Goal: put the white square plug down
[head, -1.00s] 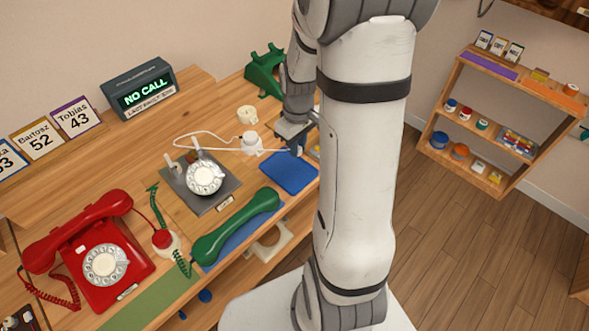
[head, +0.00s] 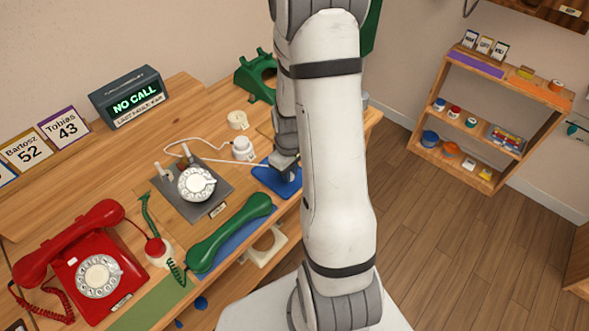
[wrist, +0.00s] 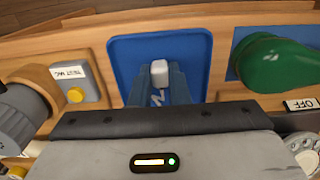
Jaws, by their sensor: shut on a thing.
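The white square plug (wrist: 159,73) shows in the wrist view between the tips of my gripper (wrist: 159,86), which is shut on it. Behind it lies the blue mat (wrist: 197,52); I cannot tell whether the plug touches the mat. In the head view my gripper (head: 285,166) is low at the upper part of the blue mat (head: 277,183). The plug is hidden there by the gripper and arm.
The green handset (wrist: 275,62) lies to the right of the mat in the wrist view, and a yellow button (wrist: 75,95) is at left. In the head view, a dial unit (head: 196,184), a white cylinder (head: 243,150) and a red phone (head: 85,260) stand further left.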

